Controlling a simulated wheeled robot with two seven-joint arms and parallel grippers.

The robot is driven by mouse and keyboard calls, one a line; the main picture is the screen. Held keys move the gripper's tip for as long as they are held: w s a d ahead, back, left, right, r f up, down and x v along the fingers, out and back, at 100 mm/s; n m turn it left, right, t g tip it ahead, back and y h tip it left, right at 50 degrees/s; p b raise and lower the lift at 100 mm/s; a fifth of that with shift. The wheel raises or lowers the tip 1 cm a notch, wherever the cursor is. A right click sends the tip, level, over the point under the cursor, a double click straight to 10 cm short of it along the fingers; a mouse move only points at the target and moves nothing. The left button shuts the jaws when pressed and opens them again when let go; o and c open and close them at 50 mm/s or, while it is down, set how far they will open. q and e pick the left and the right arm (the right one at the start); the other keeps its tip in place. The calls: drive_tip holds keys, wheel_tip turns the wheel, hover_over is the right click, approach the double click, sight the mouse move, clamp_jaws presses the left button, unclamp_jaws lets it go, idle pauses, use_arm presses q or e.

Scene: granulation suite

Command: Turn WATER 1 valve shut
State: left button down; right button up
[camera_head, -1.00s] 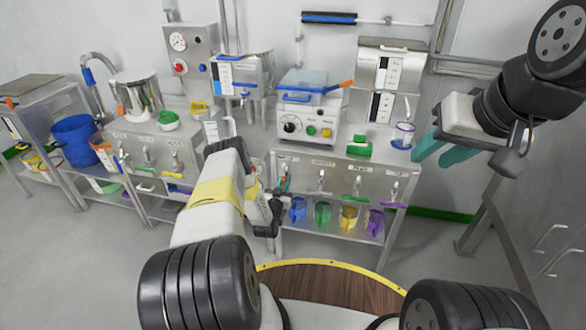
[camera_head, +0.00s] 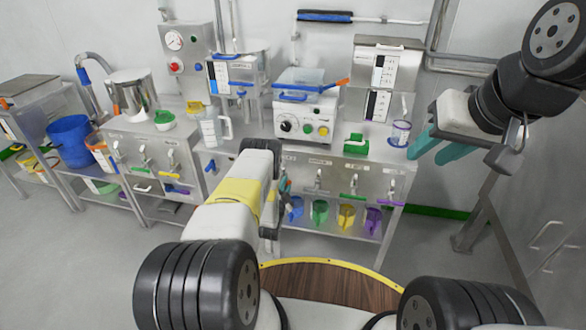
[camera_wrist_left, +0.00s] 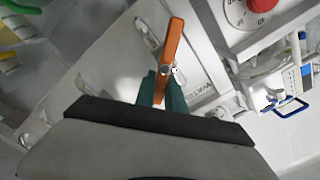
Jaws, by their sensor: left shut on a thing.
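In the left wrist view an orange valve handle (camera_wrist_left: 171,42) is a long flat lever on a pale metal panel, with a round pivot near its middle. My left gripper (camera_wrist_left: 162,90) has its teal fingers on either side of the handle's near end and is shut on it. The handle lies tilted slightly from upright in this view. A label (camera_wrist_left: 200,90) on the panel beside it is too blurred to read surely. My right gripper (camera_head: 440,148) is open and empty at the right, in the air.
Valve levers in blue (camera_head: 210,166), green (camera_head: 352,196) and purple (camera_head: 387,200) hang on the cabinet fronts. Coloured cups (camera_head: 319,212) sit on the shelf below. Open floor lies at left.

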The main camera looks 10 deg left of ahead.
use_arm(q)
drive_tip(key=m, duration=0.2)
drive_tip(key=f+m, duration=0.1)
drive_tip(key=shift+d+m, duration=0.35)
drive_tip(key=shift+m, duration=0.05)
drive_tip(key=shift+f+m, duration=0.25)
drive_tip(key=shift+m, duration=0.75)
drive_tip(key=shift+f+m, duration=0.2)
drive_tip(key=shift+m, duration=0.8)
drive_tip(key=c, duration=1.4)
unclamp_jaws()
drive_tip(key=s, duration=0.8)
drive_tip(key=shift+a, duration=0.15)
